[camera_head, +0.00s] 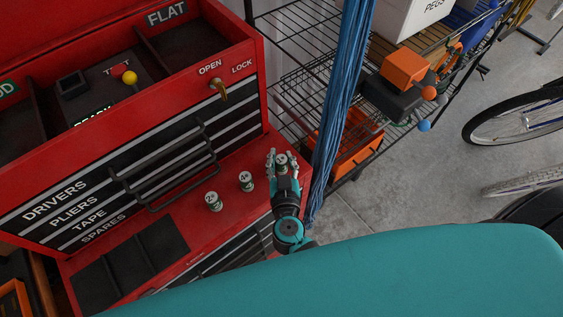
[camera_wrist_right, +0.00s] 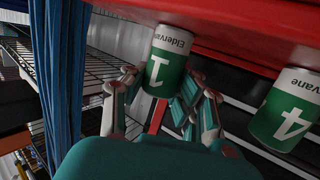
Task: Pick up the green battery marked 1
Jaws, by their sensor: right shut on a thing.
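The green battery marked 1 (camera_wrist_right: 168,58) has a white band and stands out clearly in the right wrist view, close to the red ledge. In the head view only its top (camera_head: 281,159) shows between my fingers. My right gripper (camera_head: 282,161) is shut on it, with fingers on both sides of it in the wrist view (camera_wrist_right: 160,92). I cannot tell whether the battery still touches the ledge. My left gripper is not in view.
A battery marked 4 (camera_head: 246,181) and one that seems marked 2 (camera_head: 213,201) stand on the red ledge (camera_head: 190,222) to the left. Blue cables (camera_head: 343,85) hang just right of my gripper. Wire shelves (camera_head: 300,40) stand behind. The red tool chest (camera_head: 60,150) rises at left.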

